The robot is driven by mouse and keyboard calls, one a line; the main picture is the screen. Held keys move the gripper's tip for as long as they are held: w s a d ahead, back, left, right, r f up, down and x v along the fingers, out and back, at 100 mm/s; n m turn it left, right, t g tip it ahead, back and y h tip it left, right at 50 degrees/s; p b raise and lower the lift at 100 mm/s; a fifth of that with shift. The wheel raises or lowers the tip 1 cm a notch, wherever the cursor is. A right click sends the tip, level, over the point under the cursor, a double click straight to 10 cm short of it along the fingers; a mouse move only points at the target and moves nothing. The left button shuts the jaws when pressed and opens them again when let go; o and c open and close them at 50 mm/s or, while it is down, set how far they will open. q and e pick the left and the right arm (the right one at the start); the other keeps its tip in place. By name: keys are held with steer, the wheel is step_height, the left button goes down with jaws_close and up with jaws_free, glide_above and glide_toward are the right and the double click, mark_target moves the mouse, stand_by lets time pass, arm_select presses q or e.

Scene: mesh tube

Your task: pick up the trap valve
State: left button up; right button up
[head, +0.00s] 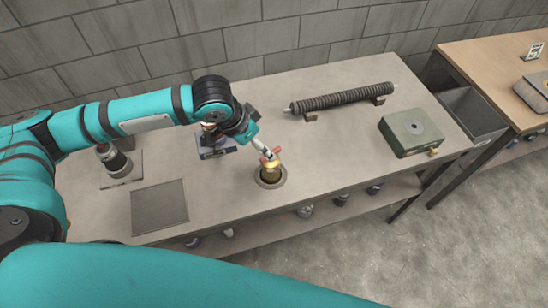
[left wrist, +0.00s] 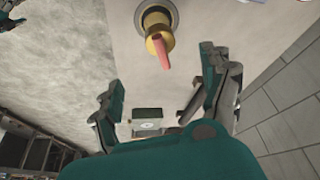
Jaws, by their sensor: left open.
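The trap valve (head: 270,172) is a brass-coloured cylinder with a red handle, standing in a round ring on the grey workbench. In the left wrist view the valve (left wrist: 158,22) shows at the top, its red handle pointing down the picture. My left gripper (head: 264,150) is just above and behind the valve in the head view. Its two fingers (left wrist: 163,82) are spread wide and empty, with the handle's end short of the space between them. The head view partly hides the fingers.
A dark ribbed tube (head: 342,97) lies on supports at the back. A green box (head: 411,131) stands right. A grey bin (head: 472,112) adjoins the wooden table (head: 490,62).

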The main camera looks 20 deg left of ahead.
mark_target(271, 167)
steer(key=s+g+p, duration=0.1)
steer(key=s, duration=0.9)
arm_select(q)
steer(key=x, duration=0.8)
steer(key=shift+s+f, duration=0.1)
steer(key=shift+f, duration=0.1)
steer(key=shift+w+d+f+p, duration=0.2)
steer(key=shift+f+p, duration=0.1)
steer(key=shift+f, duration=0.35)
steer(key=p+x, duration=0.1)
steer(key=x, duration=0.1)
steer(key=w+x, duration=0.1)
steer(key=x, duration=0.1)
steer(key=shift+w+d+f+p, duration=0.1)
steer(key=shift+f+p, duration=0.05)
steer(key=shift+p, duration=0.2)
steer(key=shift+c, duration=0.2)
steer(key=c, duration=1.4)
arm_select(e)
steer(key=w+r, duration=0.2)
steer(key=w, duration=0.1)
steer(key=w+r, duration=0.1)
steer(key=shift+w+a, duration=0.1)
steer(key=shift+w, duration=0.25)
